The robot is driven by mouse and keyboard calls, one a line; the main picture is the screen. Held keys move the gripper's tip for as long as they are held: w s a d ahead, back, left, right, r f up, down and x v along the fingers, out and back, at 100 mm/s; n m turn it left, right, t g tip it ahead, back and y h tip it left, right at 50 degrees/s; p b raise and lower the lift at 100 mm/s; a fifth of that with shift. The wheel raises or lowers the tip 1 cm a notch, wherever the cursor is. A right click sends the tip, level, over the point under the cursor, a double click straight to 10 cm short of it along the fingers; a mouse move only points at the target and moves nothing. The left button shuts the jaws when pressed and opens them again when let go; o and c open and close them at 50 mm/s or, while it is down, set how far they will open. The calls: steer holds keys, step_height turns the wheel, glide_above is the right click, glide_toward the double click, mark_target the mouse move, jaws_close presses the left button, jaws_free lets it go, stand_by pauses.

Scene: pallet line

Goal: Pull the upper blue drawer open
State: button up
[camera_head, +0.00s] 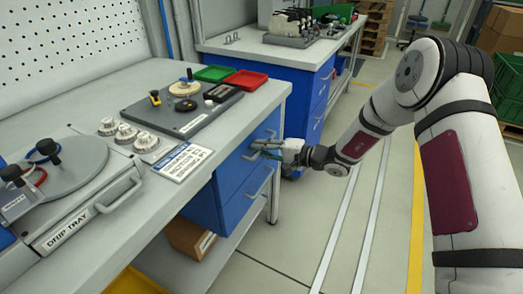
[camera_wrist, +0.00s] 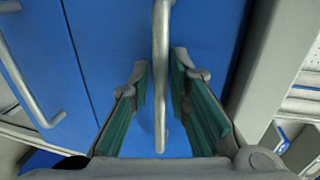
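The upper blue drawer (camera_head: 238,167) is in the cabinet under the near bench and looks shut. Its front (camera_wrist: 110,40) fills the middle of the wrist view. Its grey bar handle (camera_wrist: 161,65) stands between my two green-padded fingers. My gripper (camera_head: 262,148) is at the upper drawer's front in the head view and hides part of the handle there. In the wrist view my gripper (camera_wrist: 160,72) is open, with a gap on both sides of the bar. The lower drawer's handle (camera_wrist: 30,80) shows at the left.
The bench top (camera_head: 150,85) above the drawers carries a grey fixture plate (camera_head: 180,122), a green tray (camera_head: 214,73), a red tray (camera_head: 246,80) and a sign (camera_head: 182,162). A cardboard box (camera_head: 190,238) lies on the shelf below. The floor (camera_head: 300,220) in front is clear.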

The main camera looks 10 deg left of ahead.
steer(key=shift+a, duration=0.1)
jaws_close()
steer(key=f+v, duration=0.3)
steer(key=v, duration=1.1)
steer(key=d+f+v, duration=0.1)
steer(key=f+v, duration=0.2)
steer(key=v, duration=1.2)
steer(key=shift+s+d+b, duration=0.25)
steer(key=shift+d+b, duration=0.05)
steer(key=shift+b, duration=0.05)
steer(key=shift+f, duration=0.1)
jaws_free()
